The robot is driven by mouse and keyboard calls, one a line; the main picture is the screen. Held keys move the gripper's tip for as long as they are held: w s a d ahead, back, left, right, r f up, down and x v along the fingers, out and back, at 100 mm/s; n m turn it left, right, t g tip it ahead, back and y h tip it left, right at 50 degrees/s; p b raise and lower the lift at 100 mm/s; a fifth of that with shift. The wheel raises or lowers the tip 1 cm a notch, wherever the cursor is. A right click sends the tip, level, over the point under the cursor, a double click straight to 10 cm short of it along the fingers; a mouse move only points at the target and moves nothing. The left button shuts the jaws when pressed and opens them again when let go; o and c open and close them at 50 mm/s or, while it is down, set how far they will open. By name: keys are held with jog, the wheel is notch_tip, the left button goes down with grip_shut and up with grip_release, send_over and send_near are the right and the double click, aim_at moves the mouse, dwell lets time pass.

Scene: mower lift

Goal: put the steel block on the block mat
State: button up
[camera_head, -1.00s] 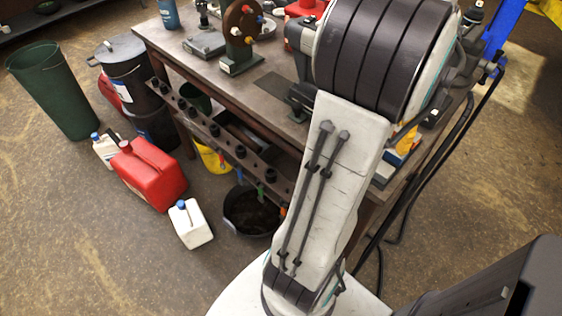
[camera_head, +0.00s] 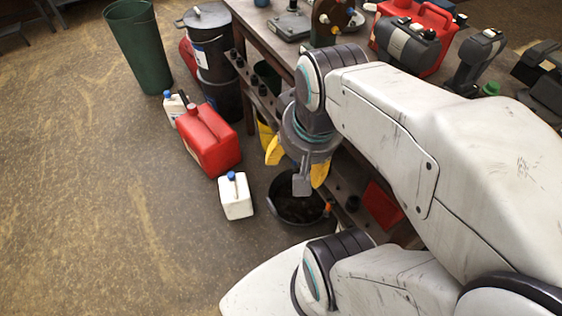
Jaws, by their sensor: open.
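My gripper (camera_head: 298,166) hangs below my bent arm, in front of the workbench's near side and above the black tub. Its yellow fingers are spread apart. A grey piece hangs between them; I cannot tell whether it is part of the gripper. I cannot make out the steel block in this view. The block mat is not visible either; my arm covers much of the bench top.
The workbench (camera_head: 262,38) holds a red jerry can (camera_head: 437,25) and several tools. On the floor stand a black tub (camera_head: 285,200), a white jug (camera_head: 236,197), a red fuel can (camera_head: 209,141), a green bin (camera_head: 138,45) and a dark lidded bin (camera_head: 205,50).

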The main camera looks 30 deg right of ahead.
jog(key=a+n, duration=0.1)
jog(key=s+a+n, duration=0.1)
jog(key=n, duration=0.1)
jog(key=a+n, duration=0.1)
jog(key=shift+s+a+f+n+t+y, duration=0.25)
jog(key=shift+a+f+n+t+y, duration=0.05)
jog(key=shift+a+f+n, duration=0.1)
